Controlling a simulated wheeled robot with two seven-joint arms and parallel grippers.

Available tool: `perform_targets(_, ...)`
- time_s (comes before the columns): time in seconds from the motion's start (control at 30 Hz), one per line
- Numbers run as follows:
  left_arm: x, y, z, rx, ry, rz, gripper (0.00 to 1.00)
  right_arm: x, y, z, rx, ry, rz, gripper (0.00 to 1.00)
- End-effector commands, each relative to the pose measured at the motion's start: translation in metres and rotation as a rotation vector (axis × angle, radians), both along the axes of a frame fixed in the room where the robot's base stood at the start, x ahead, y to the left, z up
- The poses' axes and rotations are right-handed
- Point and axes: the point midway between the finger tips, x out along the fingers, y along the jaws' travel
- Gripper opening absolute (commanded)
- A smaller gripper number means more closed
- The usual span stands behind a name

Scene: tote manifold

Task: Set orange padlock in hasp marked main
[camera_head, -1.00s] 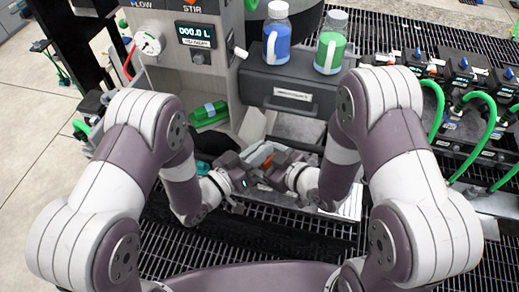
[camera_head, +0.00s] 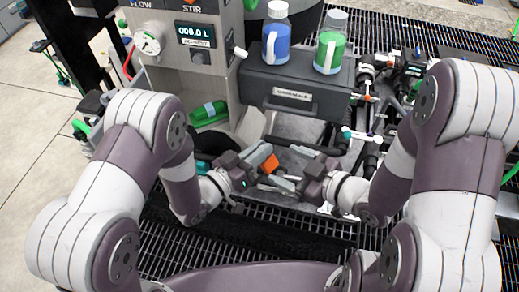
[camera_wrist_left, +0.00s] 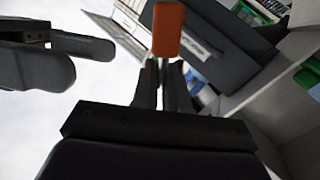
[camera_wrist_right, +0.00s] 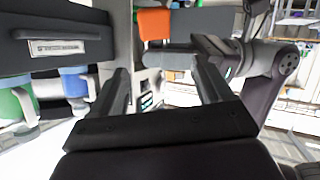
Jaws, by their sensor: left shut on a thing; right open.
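The orange padlock (camera_head: 269,164) is in the tips of my left gripper (camera_head: 262,158), above the grating at mid-picture. In the left wrist view the padlock (camera_wrist_left: 167,30) stands out beyond the nearly closed fingers. My right gripper (camera_head: 292,167) is open and empty, just to the right of the padlock and apart from it. The right wrist view shows its two spread fingers (camera_wrist_right: 163,85), with the padlock (camera_wrist_right: 154,24) and the left fingers beyond. I cannot make out a hasp marked main in any view.
A grey drawer unit (camera_head: 290,92) with a blue bottle (camera_head: 276,40) and a green bottle (camera_head: 330,46) on top stands behind the grippers. Left of it is a panel with a display (camera_head: 195,35) and gauge (camera_head: 148,42). Pipes and valves (camera_head: 375,125) lie right.

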Motion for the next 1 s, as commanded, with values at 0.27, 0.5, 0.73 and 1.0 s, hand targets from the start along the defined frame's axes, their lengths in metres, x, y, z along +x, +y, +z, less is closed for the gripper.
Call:
perform_targets(0.27,0.0,0.0,0.0,-0.001,-0.001,0.0,0.0,0.061,-0.062,0.012,-0.334,0.359,-0.466,0.79)
perform_targets(0.5,0.0,0.0,0.0,-0.001,-0.001,0.0,0.0,-0.022,-0.081,-0.007,-0.282,0.972,-0.806,0.79)
perform_targets(0.73,0.001,0.0,0.001,-0.001,-0.001,0.003,0.0,-0.045,-0.08,-0.011,-0.29,1.098,-0.839,0.79)
perform_targets(1.0,0.048,0.041,-0.006,0.0,0.0,0.253,0.0,-0.045,-0.081,-0.011,-0.291,1.094,-0.838,0.79)
